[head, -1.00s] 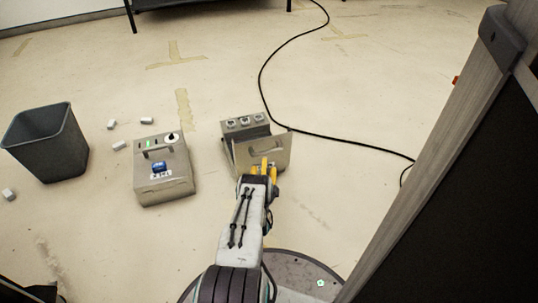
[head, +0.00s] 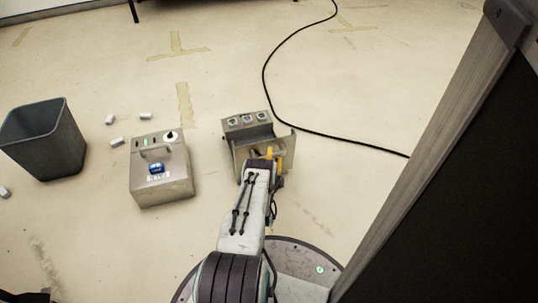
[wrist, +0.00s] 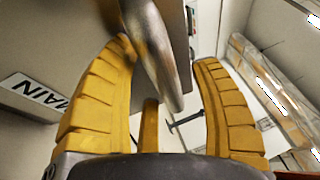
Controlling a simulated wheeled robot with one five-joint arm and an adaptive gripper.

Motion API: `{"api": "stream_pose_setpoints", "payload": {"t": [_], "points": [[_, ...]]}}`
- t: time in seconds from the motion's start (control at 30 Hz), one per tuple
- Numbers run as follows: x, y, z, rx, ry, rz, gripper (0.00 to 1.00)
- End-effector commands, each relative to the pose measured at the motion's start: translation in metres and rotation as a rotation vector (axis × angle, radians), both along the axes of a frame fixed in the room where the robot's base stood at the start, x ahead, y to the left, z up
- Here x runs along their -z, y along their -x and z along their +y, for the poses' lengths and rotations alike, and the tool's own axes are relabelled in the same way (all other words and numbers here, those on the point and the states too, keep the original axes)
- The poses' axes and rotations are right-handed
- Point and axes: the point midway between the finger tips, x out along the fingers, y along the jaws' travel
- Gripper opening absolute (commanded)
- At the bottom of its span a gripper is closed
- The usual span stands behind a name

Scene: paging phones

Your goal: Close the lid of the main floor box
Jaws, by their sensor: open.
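The main floor box (head: 232,138) stands right of centre in the head view, a beige metal box with several round dials on its back part. In the wrist view my gripper (wrist: 150,95) is open, with a grey metal handle (wrist: 157,50) passing between the spread fingers. Whether a finger touches the handle is unclear. A MAIN label (wrist: 35,93) shows at the left.
A similar box (head: 162,185) with a green light and a blue item stands to the left. A grey bin (head: 45,145) and several small white blocks (head: 117,142) lie further left. A black cable (head: 266,90) runs behind. A tall panel (head: 420,150) is close at right.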

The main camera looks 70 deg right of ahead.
Motion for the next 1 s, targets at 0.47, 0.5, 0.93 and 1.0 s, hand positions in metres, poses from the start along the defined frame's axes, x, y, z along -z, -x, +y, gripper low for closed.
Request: {"api": "stream_pose_setpoints", "payload": {"t": [0.47,0.5,0.93,1.0], "points": [[-0.0001,0.0,-0.0001,0.0,0.0,0.0,0.37],[-0.0001,0.0,-0.0001,0.0,0.0,0.0,0.33],[-0.0004,-0.0002,-0.0001,0.0,0.001,0.0,0.0],[-0.0004,-0.0002,-0.0001,0.0,0.001,0.0,0.0]]}}
